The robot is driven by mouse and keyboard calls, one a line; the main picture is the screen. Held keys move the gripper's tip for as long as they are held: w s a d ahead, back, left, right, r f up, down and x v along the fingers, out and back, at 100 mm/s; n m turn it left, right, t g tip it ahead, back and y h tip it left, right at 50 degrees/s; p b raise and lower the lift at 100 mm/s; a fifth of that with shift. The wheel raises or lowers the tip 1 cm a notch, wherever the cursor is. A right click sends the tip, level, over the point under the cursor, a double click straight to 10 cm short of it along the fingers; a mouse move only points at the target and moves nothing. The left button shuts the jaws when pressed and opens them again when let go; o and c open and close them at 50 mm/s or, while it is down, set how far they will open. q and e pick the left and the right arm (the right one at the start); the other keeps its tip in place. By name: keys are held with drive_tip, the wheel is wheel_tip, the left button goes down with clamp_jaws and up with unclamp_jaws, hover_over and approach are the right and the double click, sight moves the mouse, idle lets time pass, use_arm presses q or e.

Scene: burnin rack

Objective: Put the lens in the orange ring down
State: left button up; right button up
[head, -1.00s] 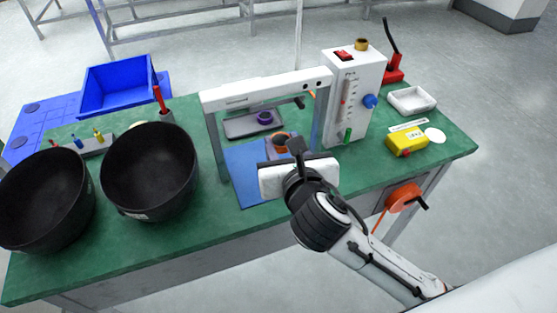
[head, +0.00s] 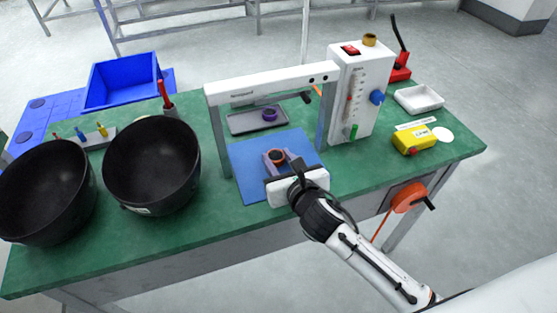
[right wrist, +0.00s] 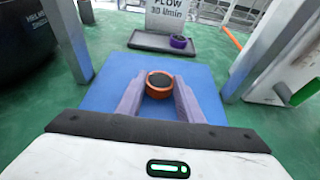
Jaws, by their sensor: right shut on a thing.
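The lens in the orange ring (head: 277,156) is a dark disc in an orange rim. In the right wrist view the lens (right wrist: 159,85) sits between the two purple fingers of my right gripper (right wrist: 158,97), which is shut on it. My right gripper (head: 279,162) is over the blue mat (head: 250,158) in the head view. Whether the lens touches the mat or is held just above it, I cannot tell. My left gripper is not in view.
A white arch (head: 268,84) stands over the mat. Behind it a purple ring (head: 269,114) lies on a grey tray (head: 243,123). Black bowls (head: 152,165) stand to the left, a white flow box (head: 359,92) to the right. The mat around the lens is clear.

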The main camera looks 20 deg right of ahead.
drive_tip(key=o, duration=1)
drive_tip(key=shift+o, duration=0.2)
drive_tip(key=shift+s+r, duration=0.15)
drive_tip(key=p+v, duration=0.1)
drive_tip(key=v, duration=1)
drive_tip(key=shift+s+d+r, duration=0.1)
drive_tip(key=shift+s, duration=0.2)
